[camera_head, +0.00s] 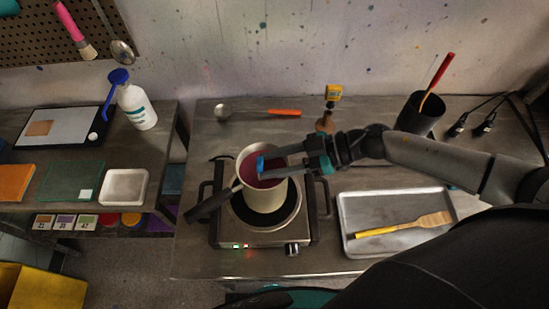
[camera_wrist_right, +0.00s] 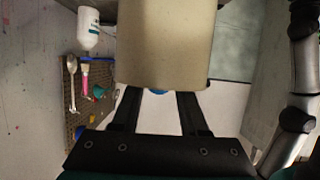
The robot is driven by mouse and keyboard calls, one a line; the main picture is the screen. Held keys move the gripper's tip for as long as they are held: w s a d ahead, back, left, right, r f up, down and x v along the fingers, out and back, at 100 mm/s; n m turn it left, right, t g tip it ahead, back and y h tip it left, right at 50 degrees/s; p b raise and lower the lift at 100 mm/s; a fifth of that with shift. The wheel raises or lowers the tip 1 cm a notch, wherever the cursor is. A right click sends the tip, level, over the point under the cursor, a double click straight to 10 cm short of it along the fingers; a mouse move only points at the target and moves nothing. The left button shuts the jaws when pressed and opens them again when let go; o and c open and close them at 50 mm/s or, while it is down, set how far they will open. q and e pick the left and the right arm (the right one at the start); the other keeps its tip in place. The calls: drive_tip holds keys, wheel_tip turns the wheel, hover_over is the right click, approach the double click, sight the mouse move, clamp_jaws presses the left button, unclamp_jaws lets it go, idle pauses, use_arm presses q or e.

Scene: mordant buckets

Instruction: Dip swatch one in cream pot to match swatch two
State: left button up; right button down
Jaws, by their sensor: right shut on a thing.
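The cream pot (camera_head: 262,193) stands on a hot plate and holds dark magenta liquid (camera_head: 250,165). Its outer wall also fills the upper middle of the right wrist view (camera_wrist_right: 166,40). My right gripper (camera_head: 266,167) reaches over the pot's rim from the right, its fingertips above the liquid. It is shut on a small blue thing (camera_head: 260,163), of which a bit shows in the right wrist view (camera_wrist_right: 157,92). I cannot see a swatch hanging from it; anything below is hidden in the pot. I cannot tell which swatch is which. My left gripper is not in view.
The hot plate (camera_head: 231,236) has a dark pot handle (camera_head: 208,205) pointing left. A metal tray (camera_head: 400,248) with a yellow-handled brush lies at right. A black cup (camera_head: 419,115) stands behind.

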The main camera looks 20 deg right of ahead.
wheel_tip(320, 180, up, 10)
drive_tip(key=p, duration=0.2)
drive_tip(key=shift+s+f, duration=0.15)
drive_tip(key=shift+s, duration=0.2)
idle(3.3)
drive_tip(key=shift+r, duration=2.5)
